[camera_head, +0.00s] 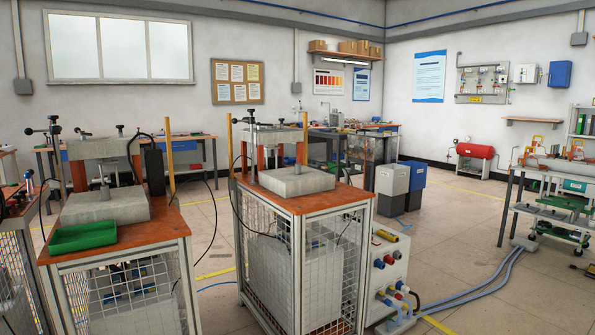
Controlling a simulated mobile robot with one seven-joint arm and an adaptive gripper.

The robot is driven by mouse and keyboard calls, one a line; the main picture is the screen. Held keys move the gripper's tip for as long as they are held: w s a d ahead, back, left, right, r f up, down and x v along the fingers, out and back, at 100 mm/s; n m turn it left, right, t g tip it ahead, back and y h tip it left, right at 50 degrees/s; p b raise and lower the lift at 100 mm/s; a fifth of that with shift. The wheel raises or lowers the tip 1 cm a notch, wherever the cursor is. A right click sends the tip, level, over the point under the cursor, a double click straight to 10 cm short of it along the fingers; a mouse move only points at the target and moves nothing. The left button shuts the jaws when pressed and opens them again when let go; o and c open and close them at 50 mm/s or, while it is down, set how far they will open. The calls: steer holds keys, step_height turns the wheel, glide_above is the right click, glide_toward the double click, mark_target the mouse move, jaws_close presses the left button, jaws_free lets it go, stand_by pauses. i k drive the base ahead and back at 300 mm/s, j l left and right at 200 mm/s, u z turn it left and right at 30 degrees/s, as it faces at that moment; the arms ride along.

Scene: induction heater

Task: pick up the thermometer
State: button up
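I cannot make out a thermometer for certain in the head view. A thin upright rod with a clamp stands at the back of the middle workstation (325,203), and a similar dark clamp stand (56,150) stands at the left workstation (160,230). Too little detail shows to tell whether any small part on them is a thermometer. My gripper is not in view.
A green tray (83,237) lies on the left workstation's front. Grey blocks sit on both orange tops. A control box (388,268) with hoses is beside the middle workstation. Grey and blue bins (392,184) stand behind.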

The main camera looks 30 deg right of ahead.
mark_target(384, 233)
steer(key=z, duration=1.55)
steer(key=i+l+u, duration=0.15)
steer(key=i+l, duration=0.25)
steer(key=i, duration=0.2)
steer(key=i+l+u, duration=0.15)
steer(key=i+l, duration=0.3)
steer(key=i, duration=0.2)
steer(key=i+l+u, duration=0.15)
steer(key=i+l, duration=0.35)
steer(key=i+l+u, duration=0.15)
steer(key=i+l, duration=0.45)
steer(key=i+l+u, duration=0.15)
steer(key=i+l, duration=0.35)
steer(key=l, duration=0.15)
steer(key=i+l+u, duration=0.15)
steer(key=i+l, duration=0.35)
steer(key=l, duration=0.2)
steer(key=i+j, duration=0.1)
steer(key=j, duration=0.15)
steer(key=i+j, duration=0.1)
steer(key=j, duration=0.2)
